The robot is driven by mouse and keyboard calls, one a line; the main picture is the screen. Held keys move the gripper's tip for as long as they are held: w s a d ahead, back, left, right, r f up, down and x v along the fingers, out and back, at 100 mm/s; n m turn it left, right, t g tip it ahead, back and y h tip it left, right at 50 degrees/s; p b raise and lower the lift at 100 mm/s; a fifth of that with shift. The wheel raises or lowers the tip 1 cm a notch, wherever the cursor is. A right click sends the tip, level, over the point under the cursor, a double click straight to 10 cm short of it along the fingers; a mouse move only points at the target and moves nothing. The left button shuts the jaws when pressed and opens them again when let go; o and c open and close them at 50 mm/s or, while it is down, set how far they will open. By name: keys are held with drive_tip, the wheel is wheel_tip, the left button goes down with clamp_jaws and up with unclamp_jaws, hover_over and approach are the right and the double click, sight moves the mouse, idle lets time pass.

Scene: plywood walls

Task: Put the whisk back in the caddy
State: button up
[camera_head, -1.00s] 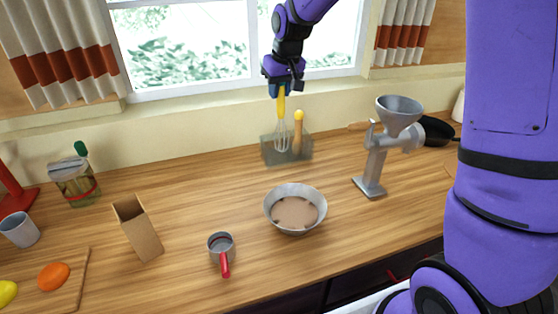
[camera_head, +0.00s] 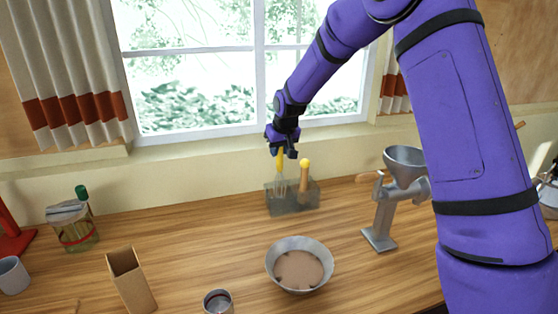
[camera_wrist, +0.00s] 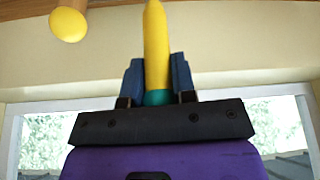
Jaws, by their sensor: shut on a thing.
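The whisk (camera_head: 280,187) has a yellow handle and a wire head. My gripper (camera_head: 281,152) is shut on the upper part of its handle and holds it upright. In the wrist view the yellow handle (camera_wrist: 156,45) stands between the two fingers of my gripper (camera_wrist: 157,82). The grey, see-through caddy (camera_head: 296,201) stands on the counter near the wall. The whisk's wire head is at the caddy's left part, its lower end seemingly within the walls; the exact depth is hard to tell. A wooden tool with a yellow knob (camera_head: 304,172) stands in the caddy's right part.
A metal bowl (camera_head: 322,262) with brown contents stands in front of the caddy. A metal grinder (camera_head: 385,210) is to the right. A cardboard box (camera_head: 130,280), a cup (camera_head: 218,302) and a jar (camera_head: 76,232) are to the left.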

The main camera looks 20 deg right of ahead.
sight(279, 158)
drive_tip(key=shift+f, duration=1.75)
drive_tip(key=o, duration=0.9)
